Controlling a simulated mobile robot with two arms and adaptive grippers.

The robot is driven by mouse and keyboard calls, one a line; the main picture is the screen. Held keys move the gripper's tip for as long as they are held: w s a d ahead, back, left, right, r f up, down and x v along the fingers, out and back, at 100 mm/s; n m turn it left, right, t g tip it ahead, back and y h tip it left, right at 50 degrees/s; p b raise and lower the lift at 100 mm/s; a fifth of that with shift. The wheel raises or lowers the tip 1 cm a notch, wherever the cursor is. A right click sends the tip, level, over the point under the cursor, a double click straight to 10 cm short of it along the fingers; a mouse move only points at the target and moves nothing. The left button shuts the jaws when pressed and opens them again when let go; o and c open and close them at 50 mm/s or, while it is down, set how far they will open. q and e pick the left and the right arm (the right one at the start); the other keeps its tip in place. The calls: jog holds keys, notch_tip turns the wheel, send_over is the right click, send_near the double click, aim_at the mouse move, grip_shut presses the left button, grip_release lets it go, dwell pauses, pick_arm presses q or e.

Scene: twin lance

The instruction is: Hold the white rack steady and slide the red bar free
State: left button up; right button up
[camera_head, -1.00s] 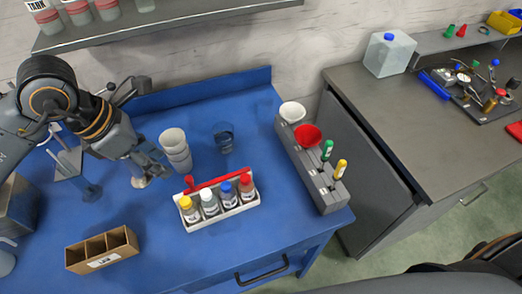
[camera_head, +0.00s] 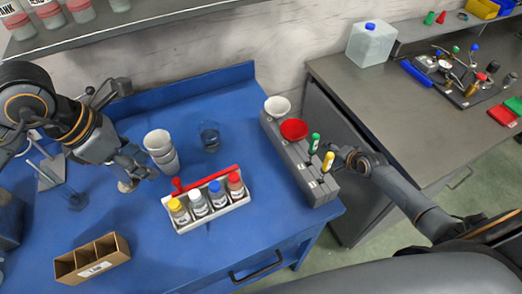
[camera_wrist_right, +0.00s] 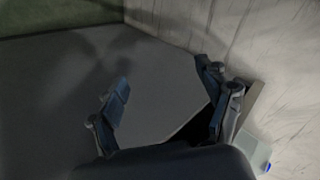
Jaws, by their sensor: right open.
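The white rack (camera_head: 214,216) stands on the blue table and holds several bottles with yellow, white, blue and red caps. The red bar (camera_head: 212,178) lies along the rack's back side, with a red knob at its left end. My left gripper (camera_head: 143,170) is left of the rack, beside the stacked white cups and apart from the rack; I cannot tell how far its fingers are apart. My right gripper (camera_head: 343,156) is right of the grey holder, away from the rack. In the right wrist view its fingers (camera_wrist_right: 165,88) are spread and empty, over a grey surface.
Stacked white cups (camera_head: 161,150) and a blue glass (camera_head: 209,137) stand behind the rack. A grey holder (camera_head: 318,189) with funnels and green and yellow tools is to its right. A cardboard box (camera_head: 92,260) is at front left. The table in front of the rack is clear.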

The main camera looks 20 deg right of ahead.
jog(key=w+a+r+t+y, duration=0.1)
jog(key=w+a+r, duration=0.1)
jog(key=w+r, duration=0.5)
jog(key=w+a+r+t+y, duration=0.1)
jog(key=w+a+r+t, duration=0.15)
jog(key=r, duration=0.95)
jog(key=w+a+r+m+g+y, duration=0.1)
jog(key=a+r+g+y, duration=0.1)
jog(key=a+r, duration=0.75)
jog(key=s+a+f+m+g, duration=0.3)
jog(key=s+a+g, duration=0.8)
jog(key=s+a, duration=0.65)
jog(key=x, duration=0.4)
jog(key=s+d+x, duration=0.1)
jog(key=x, duration=0.3)
jog(key=s+x, duration=0.1)
jog(key=x, duration=0.4)
jog(key=shift+d+f, duration=0.25)
jog(key=shift+d, duration=0.05)
